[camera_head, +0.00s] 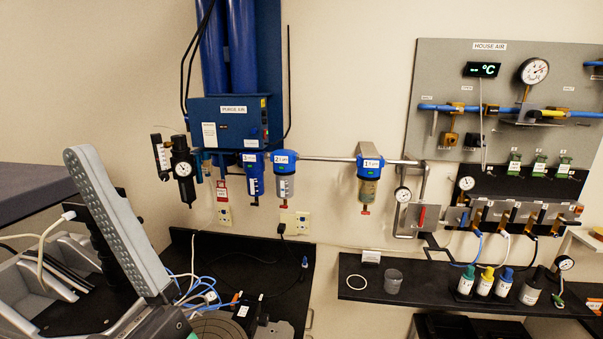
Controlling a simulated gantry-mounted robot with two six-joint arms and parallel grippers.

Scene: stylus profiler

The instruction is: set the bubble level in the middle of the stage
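A round dark disc (218,329), which may be the stage, shows at the bottom edge of the head view and is cut off there. I cannot make out the bubble level in this view. Neither of my grippers shows. Small dark parts (246,308) with a pale label stand just right of the disc.
A grey perforated panel (118,220) leans tall at the left. Loose blue and white cables (207,290) lie behind the disc on a black surface (262,258). A black shelf (430,291) at right holds a clear cup (393,282) and several bottles (485,281). Air filters and gauges cover the wall.

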